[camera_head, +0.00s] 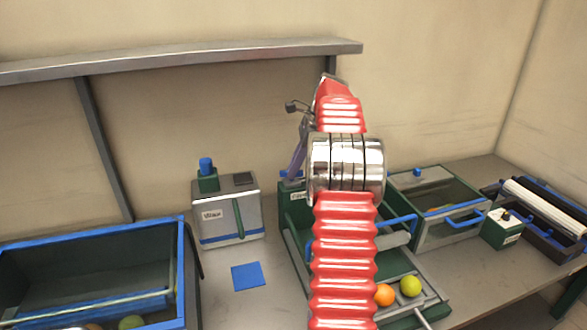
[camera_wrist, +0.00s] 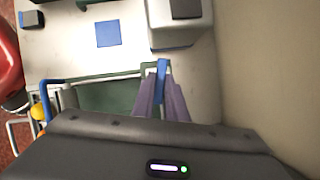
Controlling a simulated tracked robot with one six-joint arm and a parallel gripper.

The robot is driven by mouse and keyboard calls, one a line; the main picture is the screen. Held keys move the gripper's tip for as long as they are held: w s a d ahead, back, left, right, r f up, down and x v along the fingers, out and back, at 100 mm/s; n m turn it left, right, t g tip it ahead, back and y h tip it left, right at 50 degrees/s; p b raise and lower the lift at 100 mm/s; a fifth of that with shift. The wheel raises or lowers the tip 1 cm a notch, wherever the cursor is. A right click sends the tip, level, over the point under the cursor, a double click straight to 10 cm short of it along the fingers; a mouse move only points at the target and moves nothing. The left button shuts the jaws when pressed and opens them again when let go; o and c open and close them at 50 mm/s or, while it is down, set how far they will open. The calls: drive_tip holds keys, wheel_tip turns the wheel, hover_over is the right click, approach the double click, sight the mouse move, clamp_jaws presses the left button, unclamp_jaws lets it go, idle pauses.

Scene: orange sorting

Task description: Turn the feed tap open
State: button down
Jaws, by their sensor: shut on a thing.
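The feed tap shows as a blue lever (camera_wrist: 162,68) between my fingertips in the wrist view. It sits at the rim of a dark green box-like machine (camera_wrist: 108,96). My gripper (camera_wrist: 161,82) has purple fingers and is shut on the blue lever. In the head view my gripper (camera_head: 294,170) points down at the back left of the green machine (camera_head: 293,212). My red arm hides much of that machine there. Only small blue bits of the tap show beside the fingertips, so its angle is unclear in the head view.
A grey box with a blue cap (camera_head: 226,210) stands left of the machine, near a blue square (camera_head: 248,276). A blue-rimmed crate (camera_head: 90,236) is at left. An orange ball (camera_head: 385,295) and a green ball (camera_head: 410,286) lie in front. A lidded bin (camera_head: 435,188) stands at right.

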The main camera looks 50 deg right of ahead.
drive_tip(key=shift+w+n+g, duration=0.15)
drive_tip(key=shift+n+g, duration=0.35)
drive_tip(key=shift+n, duration=1)
drive_tip(key=shift+d, duration=0.1)
drive_tip(key=c, duration=1.8)
unclamp_jaws()
drive_tip(key=shift+y, duration=0.3)
drive_tip(key=shift+o, duration=0.2)
drive_tip(key=shift+r, duration=0.1)
drive_tip(key=v, duration=0.7)
